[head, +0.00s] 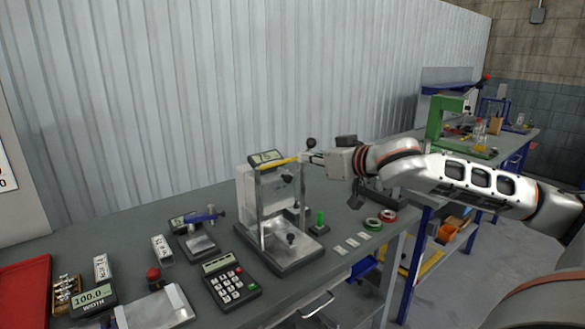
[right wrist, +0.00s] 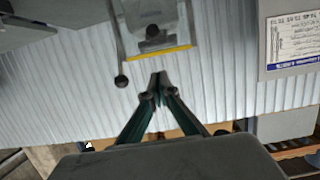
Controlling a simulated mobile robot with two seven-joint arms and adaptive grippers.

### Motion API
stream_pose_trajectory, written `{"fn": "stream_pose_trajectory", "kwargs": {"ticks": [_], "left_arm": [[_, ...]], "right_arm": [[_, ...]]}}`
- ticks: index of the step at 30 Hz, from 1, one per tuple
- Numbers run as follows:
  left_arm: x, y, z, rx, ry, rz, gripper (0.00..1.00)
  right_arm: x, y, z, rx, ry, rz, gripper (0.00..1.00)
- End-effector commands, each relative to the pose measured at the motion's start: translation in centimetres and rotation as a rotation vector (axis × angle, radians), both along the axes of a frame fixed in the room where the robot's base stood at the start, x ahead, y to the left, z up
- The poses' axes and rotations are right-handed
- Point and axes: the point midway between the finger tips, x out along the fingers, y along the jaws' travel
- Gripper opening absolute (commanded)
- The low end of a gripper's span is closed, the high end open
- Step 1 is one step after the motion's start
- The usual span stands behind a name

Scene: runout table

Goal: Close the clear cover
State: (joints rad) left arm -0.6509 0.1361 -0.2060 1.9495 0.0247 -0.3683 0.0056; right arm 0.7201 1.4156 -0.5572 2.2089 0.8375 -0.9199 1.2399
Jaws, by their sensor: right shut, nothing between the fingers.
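The clear cover itself is hard to make out. A yellow strip (head: 281,162), which looks like its edge, sits high at the front of a metal-framed test stand (head: 246,200), just below the display. The strip also shows in the right wrist view (right wrist: 160,54). My right gripper (head: 308,158) is at the right end of the strip, beside a black ball knob (head: 311,143). In the right wrist view its fingertips (right wrist: 158,77) are together and empty, a little apart from the strip. My left gripper is not in view.
A keypad box (head: 230,281), a small clamp fixture (head: 198,238) and a red tray (head: 25,290) lie left of the stand. A green post (head: 320,222) and tape rings (head: 373,224) lie to its right. A corrugated wall (head: 190,90) stands behind.

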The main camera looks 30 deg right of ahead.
Motion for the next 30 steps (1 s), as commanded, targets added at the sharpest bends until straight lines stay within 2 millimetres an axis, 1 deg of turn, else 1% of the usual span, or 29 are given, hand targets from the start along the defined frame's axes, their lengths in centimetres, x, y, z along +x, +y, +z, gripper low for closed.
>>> {"fn": "stream_pose_trajectory", "kwargs": {"ticks": [1,6,10,12,13,18,22,30], "left_arm": [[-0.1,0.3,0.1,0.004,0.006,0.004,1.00],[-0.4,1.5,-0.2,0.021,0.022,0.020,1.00],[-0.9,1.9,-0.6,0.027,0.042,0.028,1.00],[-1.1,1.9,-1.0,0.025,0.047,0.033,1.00],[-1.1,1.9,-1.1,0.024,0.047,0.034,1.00],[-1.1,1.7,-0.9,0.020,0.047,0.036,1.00],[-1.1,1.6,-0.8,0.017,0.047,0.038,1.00],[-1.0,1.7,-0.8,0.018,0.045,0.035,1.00]], "right_arm": [[0.8,0.2,0.0,0.006,0.000,0.002,0.00],[3.6,0.5,-0.7,0.005,-0.001,0.002,0.00],[5.8,0.6,-1.3,0.003,0.000,0.001,0.00],[5.6,0.5,-2.9,-0.002,0.004,0.000,0.00],[5.5,0.5,-3.3,-0.003,0.005,0.001,0.00],[5.5,0.5,-4.9,-0.002,0.002,0.000,0.00],[5.5,0.5,-5.4,-0.002,0.000,0.001,0.00],[5.5,0.5,-5.4,-0.001,0.000,0.001,0.00]]}}
